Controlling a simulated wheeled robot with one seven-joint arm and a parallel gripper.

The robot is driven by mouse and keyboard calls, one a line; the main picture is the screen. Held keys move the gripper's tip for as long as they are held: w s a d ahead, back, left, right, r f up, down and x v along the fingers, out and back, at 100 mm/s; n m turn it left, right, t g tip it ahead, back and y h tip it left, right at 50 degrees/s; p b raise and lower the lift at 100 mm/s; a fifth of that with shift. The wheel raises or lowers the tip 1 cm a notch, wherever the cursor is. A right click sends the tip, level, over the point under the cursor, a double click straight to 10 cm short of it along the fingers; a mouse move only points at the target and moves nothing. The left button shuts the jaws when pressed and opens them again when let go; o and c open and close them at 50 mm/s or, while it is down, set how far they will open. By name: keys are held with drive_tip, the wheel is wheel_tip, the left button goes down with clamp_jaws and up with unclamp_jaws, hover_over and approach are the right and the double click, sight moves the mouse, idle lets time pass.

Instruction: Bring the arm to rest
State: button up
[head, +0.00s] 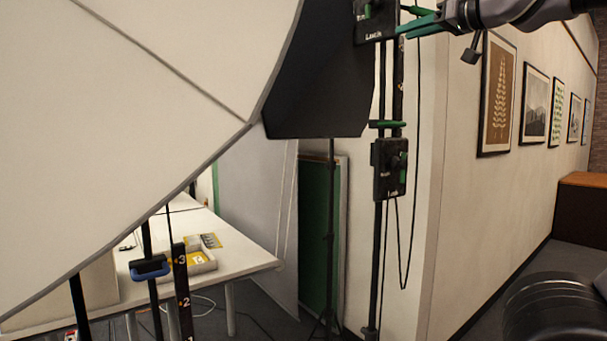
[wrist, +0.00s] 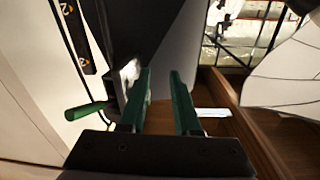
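My gripper (head: 412,20) shows at the top of the head view, at the end of my grey arm. Its two green fingers point left toward a black clamp block (head: 372,24) on a dark stand. In the wrist view my gripper (wrist: 162,74) has its fingers apart, with nothing visible held between them. A dark block with a green handle (wrist: 88,110) is close beside the left finger; I cannot tell whether they touch.
A large white umbrella-like panel (head: 110,110) fills the left of the head view. A second clamp block (head: 388,168) is lower on the stand. A white table (head: 240,250) holds a small tray (head: 196,262). Framed pictures (head: 497,95) hang on the right wall.

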drive_tip(key=s+f+m+g+h, duration=0.2)
drive_tip(key=s+f+m, duration=0.1)
drive_tip(key=f, duration=0.7)
drive_tip(key=s+f+m+g+h, duration=0.3)
drive_tip(key=s+f, duration=0.3)
drive_tip(key=f, duration=0.4)
drive_tip(key=s+f+m+g+h, duration=0.3)
drive_tip(key=s+f, duration=0.2)
drive_tip(key=f, duration=0.6)
drive_tip(key=shift+s, duration=0.25)
